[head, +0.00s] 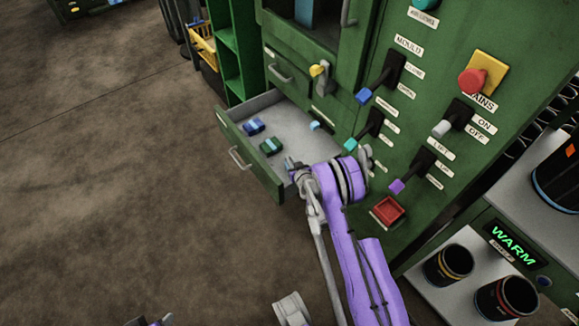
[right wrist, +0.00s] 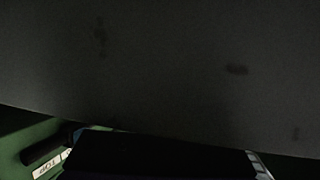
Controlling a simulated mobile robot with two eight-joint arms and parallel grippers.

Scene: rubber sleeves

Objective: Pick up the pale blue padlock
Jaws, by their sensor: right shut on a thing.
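A small pale blue thing (head: 315,125), which may be the padlock, lies at the right side of the open drawer (head: 235,152). It is too small to make out its shape. My right gripper (head: 292,166) is over the front right part of the drawer, a little in front of that thing. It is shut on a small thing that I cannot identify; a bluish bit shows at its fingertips. In the right wrist view a dark shape (right wrist: 160,158) fills the bottom middle against a dark grey surface. Only a scrap of my left arm shows at the bottom edge of the head view.
A blue packet (head: 253,126) and a green packet (head: 271,146) lie in the drawer. Dark cups (head: 448,265) stand at lower right. The floor at left is clear.

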